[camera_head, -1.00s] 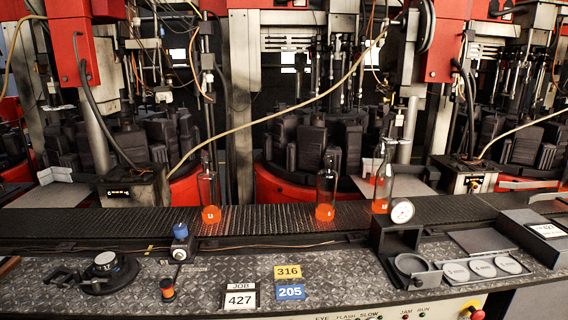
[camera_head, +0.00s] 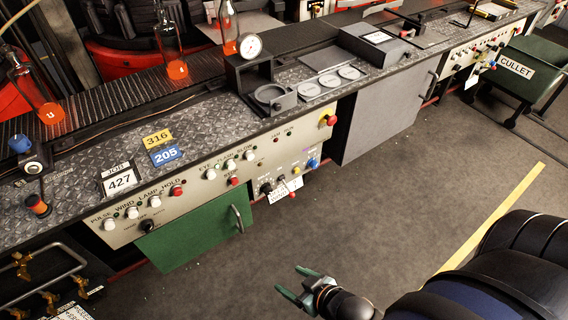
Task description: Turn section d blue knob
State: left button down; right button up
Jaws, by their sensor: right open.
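A small blue knob (camera_head: 313,163) sits at the lower right of the cream control panel (camera_head: 190,190), beside a red button and hanging white tags. Another blue knob (camera_head: 20,144) stands on a small box on the machine's top at the far left. I cannot read a section letter beside either one. My right gripper (camera_head: 291,280) is open and empty at the bottom centre, over the floor, well below and apart from the panel in the picture. My left gripper is out of view.
A green panel door (camera_head: 195,230) with a handle and a grey cabinet door (camera_head: 380,110) front the machine. A green CULLET bin (camera_head: 535,70) stands at the upper right. The floor before the panel is clear. Bottles with glowing orange bases stand on the conveyor (camera_head: 105,110).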

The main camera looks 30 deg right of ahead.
aim_at(312, 162)
jog(key=z, duration=1.25)
